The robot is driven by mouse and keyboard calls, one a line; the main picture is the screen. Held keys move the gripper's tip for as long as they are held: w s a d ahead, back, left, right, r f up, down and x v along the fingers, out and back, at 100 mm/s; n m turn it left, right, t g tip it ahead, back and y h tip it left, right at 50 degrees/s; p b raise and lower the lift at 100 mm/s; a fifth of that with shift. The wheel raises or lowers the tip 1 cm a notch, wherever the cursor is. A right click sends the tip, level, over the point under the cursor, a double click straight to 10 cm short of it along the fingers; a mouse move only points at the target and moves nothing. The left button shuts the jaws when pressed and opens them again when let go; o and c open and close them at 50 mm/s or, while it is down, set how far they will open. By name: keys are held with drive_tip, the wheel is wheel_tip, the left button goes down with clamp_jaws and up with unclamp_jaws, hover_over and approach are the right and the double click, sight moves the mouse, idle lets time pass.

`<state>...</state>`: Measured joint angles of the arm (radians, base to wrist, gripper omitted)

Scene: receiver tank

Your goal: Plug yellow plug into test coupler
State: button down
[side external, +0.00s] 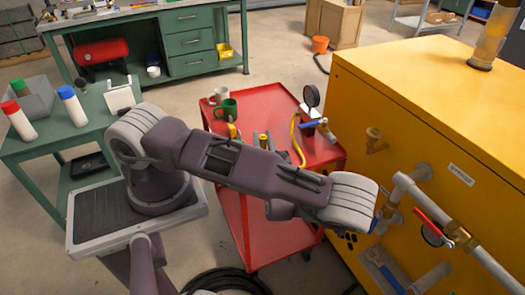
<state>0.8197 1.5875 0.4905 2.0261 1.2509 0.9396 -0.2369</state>
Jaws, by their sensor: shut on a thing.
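My arm reaches right across the red cart, and its wrist hangs in front of the yellow tank (440,105). My gripper is hidden behind or below the wrist, so its jaws and anything in them do not show. I cannot pick out the yellow plug for certain; a small yellow item (232,131) stands on the cart beside the green mug. A yellow hose (297,140) runs from the gauge assembly on the cart down behind my arm. The test coupler cannot be told for certain; a brass fitting (375,139) sits on the tank face.
The red cart (270,97) carries a green mug (227,109), a white mug (219,95) and a gauge (312,96). A grey pipe (412,192) with a red-handled valve (433,228) juts from the tank. A green side table (50,145) holds bottles. Black hose coils lie below.

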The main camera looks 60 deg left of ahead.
sight(265, 136)
drive_tip(key=r, duration=0.4)
drive_tip(key=shift+w+d+r, duration=0.15)
drive_tip(key=shift+w+r, duration=0.15)
drive_tip(key=shift+r, duration=0.05)
drive_tip(key=w+d+r+m+t+h, duration=0.15)
drive_tip(key=w+d, duration=0.25)
drive_tip(key=w, duration=0.4)
drive_tip(key=w+d+r+m+t+h, duration=0.1)
drive_tip(key=w+d+r+m+t, duration=0.2)
drive_tip(key=w, duration=0.5)
drive_tip(key=w+d+r+m+t+h, duration=0.2)
drive_tip(key=w+d+r+t+h, duration=0.1)
drive_tip(key=w+d+r, duration=0.7)
drive_tip(key=shift+n, duration=0.25)
drive_tip(key=shift+w+a+f, duration=0.1)
drive_tip(key=shift+a+f, duration=0.3)
drive_tip(key=shift+f, duration=0.65)
drive_tip(key=shift+w+a+f, duration=0.1)
drive_tip(key=shift+a+f, duration=0.25)
drive_tip(key=shift+f, duration=0.7)
drive_tip(key=shift+a+f, duration=0.4)
drive_tip(key=shift+f, duration=0.65)
drive_tip(key=shift+f, duration=0.1)
drive_tip(key=shift+f, duration=0.5)
drive_tip(key=shift+f, duration=0.2)
drive_tip(key=shift+f, duration=0.2)
